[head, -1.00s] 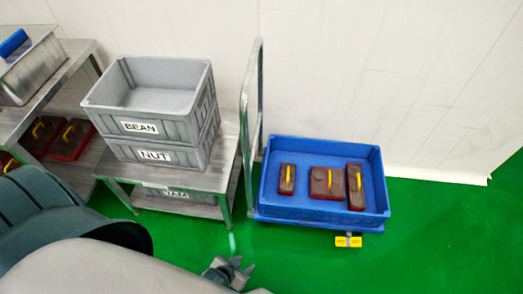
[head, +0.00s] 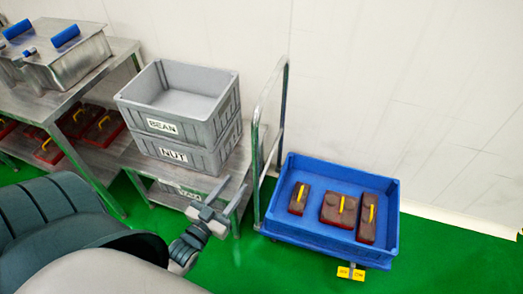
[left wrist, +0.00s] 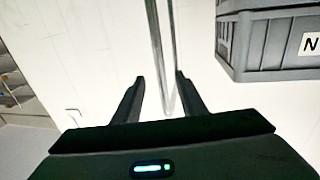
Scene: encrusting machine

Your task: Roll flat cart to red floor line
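The flat cart carries a blue crate (head: 330,243) on its bed. Its tall metal push handle (head: 256,180) rises at the crate's left end. Bars of the handle (left wrist: 167,50) also show in the left wrist view, in line with the space between my fingers; I cannot tell how near they are. My left gripper (head: 229,194) is open and empty, left of the handle and in front of the steel stand. Its two spread fingers (left wrist: 160,80) show in the left wrist view. My right gripper is not in view. No red floor line shows.
Grey BEAN (head: 163,126) and NUT (head: 174,155) bins are stacked on a low steel stand (head: 236,170) close left of the cart. A steel table (head: 120,62) stands farther left. A white wall runs behind. Green floor (head: 455,262) is clear at right front.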

